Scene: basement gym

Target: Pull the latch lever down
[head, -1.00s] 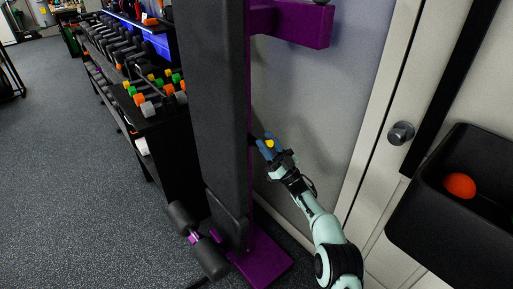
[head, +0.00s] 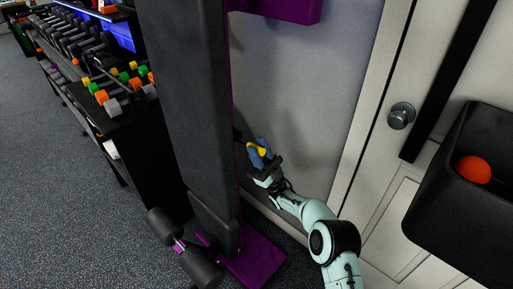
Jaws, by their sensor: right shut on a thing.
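The latch lever is at the right side of the upright black padded bench (head: 185,100) with its purple frame. Its yellow part (head: 257,149) shows between the blue fingertips of my right gripper (head: 261,151), which is shut on it. A dark piece beside the fingers reaches toward the frame, but the fingers and pad hide most of the lever's join. My right arm comes in from the lower right. My left gripper is not in view.
A purple foot plate (head: 258,262) and black foam rollers (head: 172,228) stand at the bench's base. A dumbbell rack (head: 128,118) is behind left. A grey door with a round knob (head: 401,116) and a black bin (head: 440,215) holding an orange ball (head: 473,169) are right. Floor at left is clear.

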